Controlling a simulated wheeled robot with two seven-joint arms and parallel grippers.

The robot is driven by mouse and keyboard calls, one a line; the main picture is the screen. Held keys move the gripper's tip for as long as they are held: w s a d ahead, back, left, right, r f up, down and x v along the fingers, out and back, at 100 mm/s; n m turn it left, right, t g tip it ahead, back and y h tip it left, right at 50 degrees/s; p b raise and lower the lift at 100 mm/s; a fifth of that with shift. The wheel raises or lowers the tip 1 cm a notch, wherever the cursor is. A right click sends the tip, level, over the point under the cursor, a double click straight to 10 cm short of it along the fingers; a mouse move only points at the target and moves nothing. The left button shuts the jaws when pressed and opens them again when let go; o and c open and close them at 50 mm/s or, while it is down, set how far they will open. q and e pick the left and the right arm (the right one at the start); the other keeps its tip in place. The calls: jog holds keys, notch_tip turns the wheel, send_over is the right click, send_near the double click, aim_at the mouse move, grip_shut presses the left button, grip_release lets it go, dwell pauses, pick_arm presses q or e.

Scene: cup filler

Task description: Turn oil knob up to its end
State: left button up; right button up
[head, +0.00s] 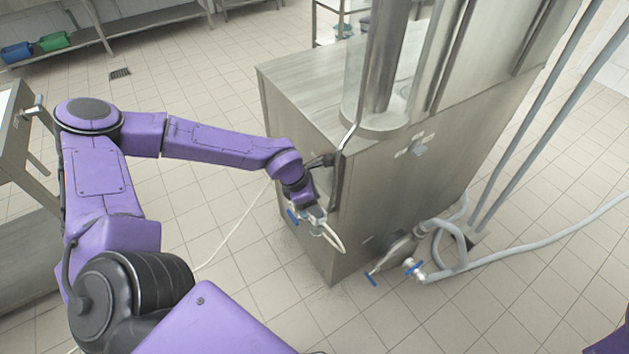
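The steel cup filler machine (300,115) stands right of centre. My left gripper (319,217) is at its near left corner, pointing down, beside a blue-handled valve (292,216). The gripper is small and overlaps metal fittings, so I cannot tell whether its fingers are open or touch anything. A black handle (321,160) sticks out just above my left wrist. A metal knob-like fitting (415,146) is on the machine's side panel. I cannot tell which of these is the oil knob. My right gripper is not in view.
Low on the machine's right side are a blue-handled valve (370,279) and another blue-handled valve (413,266) with grey hoses (520,250). A steel table (25,250) stands at the left. The tiled floor between is mostly clear, with a thin white cable (235,225) across it.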

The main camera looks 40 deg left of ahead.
pick_arm(q)
jog(key=shift+r, duration=0.1)
jog(key=p+v, duration=0.2)
jog(key=v, duration=0.8)
jog(key=shift+r, duration=0.2)
